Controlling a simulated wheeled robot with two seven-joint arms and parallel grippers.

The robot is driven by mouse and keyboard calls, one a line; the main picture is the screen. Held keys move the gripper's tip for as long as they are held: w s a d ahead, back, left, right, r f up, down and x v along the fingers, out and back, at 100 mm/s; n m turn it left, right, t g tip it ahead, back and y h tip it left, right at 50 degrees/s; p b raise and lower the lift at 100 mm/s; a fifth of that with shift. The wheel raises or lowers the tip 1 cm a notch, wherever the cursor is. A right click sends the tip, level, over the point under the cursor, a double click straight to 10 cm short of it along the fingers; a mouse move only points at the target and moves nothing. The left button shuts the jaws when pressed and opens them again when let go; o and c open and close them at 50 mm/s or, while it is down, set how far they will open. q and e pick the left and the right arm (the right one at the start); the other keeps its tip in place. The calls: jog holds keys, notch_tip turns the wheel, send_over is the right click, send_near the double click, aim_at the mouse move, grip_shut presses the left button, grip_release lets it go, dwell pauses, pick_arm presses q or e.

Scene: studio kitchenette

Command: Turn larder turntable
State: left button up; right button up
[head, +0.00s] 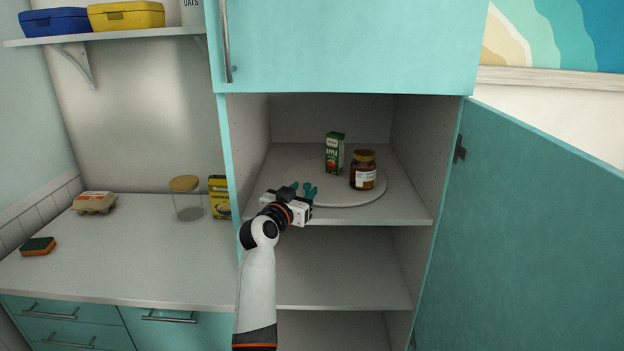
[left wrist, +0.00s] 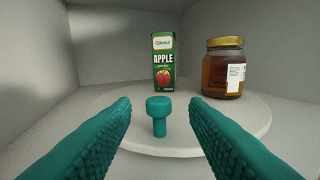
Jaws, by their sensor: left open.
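The larder turntable (head: 345,197) is a round white disc on the upper shelf of the open teal cupboard. It also fills the middle of the left wrist view (left wrist: 255,121). A green apple juice carton (head: 334,154) and a gold-lidded jar (head: 363,172) stand upright on it. A teal knob (left wrist: 159,113) rises from the near part of the disc. My left gripper (head: 303,188) is at the disc's near left edge. Its teal fingers (left wrist: 160,112) are open, one on each side of the knob, with gaps between. My right gripper is not in view.
The cupboard door (head: 520,220) stands open on the right. The cupboard's side walls and the shelf edge (head: 370,220) frame the space around my arm. A glass jar (head: 187,202), a yellow box (head: 219,197), an egg carton (head: 94,203) and a sponge (head: 38,246) stand on the left counter.

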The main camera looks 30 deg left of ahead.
pick_arm(q)
jog(key=shift+w+a+p, duration=0.2)
jog(key=shift+w+a, duration=0.05)
jog(key=shift+w, duration=1.1)
jog(key=shift+w+a+p, duration=0.2)
jog(key=shift+w, duration=1.15)
grip_shut()
